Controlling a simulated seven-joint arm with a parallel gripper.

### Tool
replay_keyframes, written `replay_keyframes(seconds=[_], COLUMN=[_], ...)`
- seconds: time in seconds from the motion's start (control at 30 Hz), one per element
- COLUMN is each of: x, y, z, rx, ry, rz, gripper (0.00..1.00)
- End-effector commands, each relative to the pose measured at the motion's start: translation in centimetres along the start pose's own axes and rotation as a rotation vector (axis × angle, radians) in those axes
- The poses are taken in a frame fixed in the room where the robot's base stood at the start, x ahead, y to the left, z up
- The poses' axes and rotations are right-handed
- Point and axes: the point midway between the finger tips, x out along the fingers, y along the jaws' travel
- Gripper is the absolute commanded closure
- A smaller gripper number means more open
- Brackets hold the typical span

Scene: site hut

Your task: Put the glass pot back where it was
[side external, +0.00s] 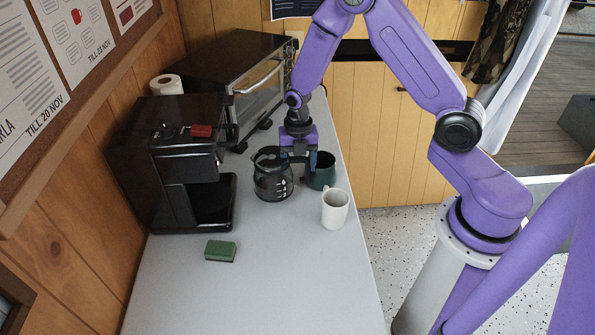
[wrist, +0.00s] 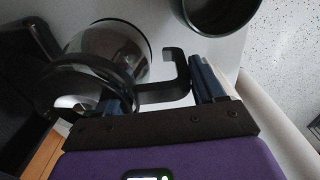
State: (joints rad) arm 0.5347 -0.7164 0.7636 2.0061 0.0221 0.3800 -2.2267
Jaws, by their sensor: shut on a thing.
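The glass pot (side external: 272,182), with a black lid and rim and white marks on its side, is at the counter's middle, right of the black coffee machine (side external: 140,165). The machine's lower bay is empty. My gripper (side external: 298,152) points down at the pot's right side and is shut on its black handle. In the wrist view the glass pot (wrist: 120,42) is at upper left, and its handle (wrist: 165,92) lies between the fingers of my gripper (wrist: 160,92). I cannot tell whether the pot touches the counter.
A dark green pot or mug (side external: 322,173) stands just right of the glass pot, close to my gripper. A white mug (side external: 335,210) is nearer the counter's right edge. A green sponge (side external: 220,251) lies in front of the machine. A toaster oven (side external: 225,75) stands behind. The front counter is clear.

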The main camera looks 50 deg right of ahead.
Motion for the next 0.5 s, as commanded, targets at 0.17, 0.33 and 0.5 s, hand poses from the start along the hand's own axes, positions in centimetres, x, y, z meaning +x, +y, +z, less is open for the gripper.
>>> replay_keyframes(seconds=[0.17, 0.33, 0.5], x=[2.1, 3.3, 3.4], y=[0.2, 0.2, 0.2], z=[0.2, 0.3, 0.3], rx=[0.000, 0.000, 0.000], ry=[0.002, 0.000, -0.001], rz=[-0.002, 0.000, 0.002], gripper=[0.87, 0.87, 0.87])
